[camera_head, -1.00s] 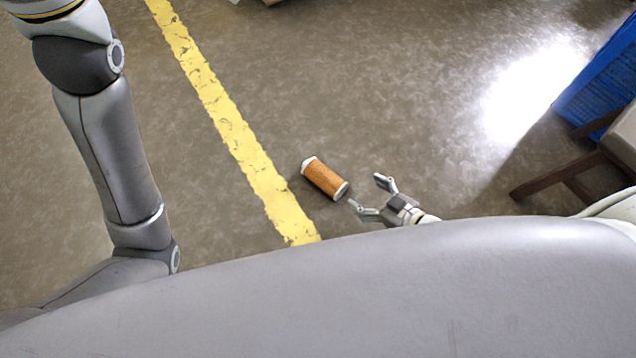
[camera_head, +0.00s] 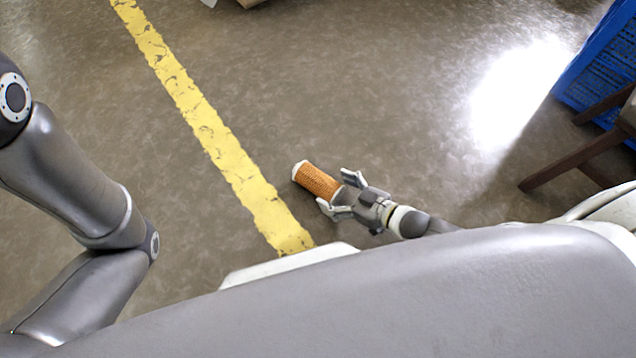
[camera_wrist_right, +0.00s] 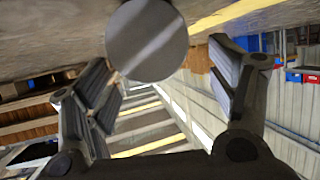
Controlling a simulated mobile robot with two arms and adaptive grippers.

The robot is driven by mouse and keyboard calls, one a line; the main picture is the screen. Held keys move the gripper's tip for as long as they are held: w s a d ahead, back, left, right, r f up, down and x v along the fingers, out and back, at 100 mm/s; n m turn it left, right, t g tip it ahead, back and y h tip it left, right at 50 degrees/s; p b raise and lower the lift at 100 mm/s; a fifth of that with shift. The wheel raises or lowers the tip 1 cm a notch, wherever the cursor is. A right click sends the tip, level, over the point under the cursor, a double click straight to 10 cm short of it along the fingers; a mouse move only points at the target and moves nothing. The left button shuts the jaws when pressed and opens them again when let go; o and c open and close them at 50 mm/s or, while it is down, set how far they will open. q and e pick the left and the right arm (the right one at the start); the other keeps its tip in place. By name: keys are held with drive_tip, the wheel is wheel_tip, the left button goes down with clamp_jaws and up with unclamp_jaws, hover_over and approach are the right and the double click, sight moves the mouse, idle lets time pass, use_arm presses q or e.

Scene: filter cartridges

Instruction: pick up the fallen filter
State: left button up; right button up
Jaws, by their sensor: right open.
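The fallen filter (camera_head: 317,180) is an orange cylinder with pale end caps, lying on its side on the floor. In the right wrist view its round grey end (camera_wrist_right: 147,40) faces the camera, between and beyond the finger tips. My right gripper (camera_head: 337,193) is open, its two fingers at the filter's near end, one to each side. The fingers also show spread apart in the right wrist view (camera_wrist_right: 162,62). I cannot tell whether they touch the filter. The filter's near end cap is partly hidden by the gripper. My left gripper is out of view; only its arm shows.
A worn yellow floor line (camera_head: 212,130) runs left of the filter. A blue crate (camera_head: 598,75) and a dark wooden frame (camera_head: 570,165) stand at the right. The concrete floor around the filter is clear.

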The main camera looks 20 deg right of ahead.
sight(324, 184)
drive_tip(key=b+x, duration=0.1)
drive_tip(key=x, duration=0.1)
drive_tip(key=b+x, duration=0.1)
drive_tip(key=b, duration=0.1)
drive_tip(key=shift+w+f+b, duration=0.25)
drive_tip(key=shift+w+b, duration=0.05)
drive_tip(key=shift+w, duration=0.1)
drive_tip(key=shift+w+a+f+b, duration=0.1)
drive_tip(key=shift+w+a+b, duration=0.25)
drive_tip(key=shift+w, duration=0.15)
drive_tip(key=c, duration=1.1)
drive_tip(key=shift+c, duration=0.2)
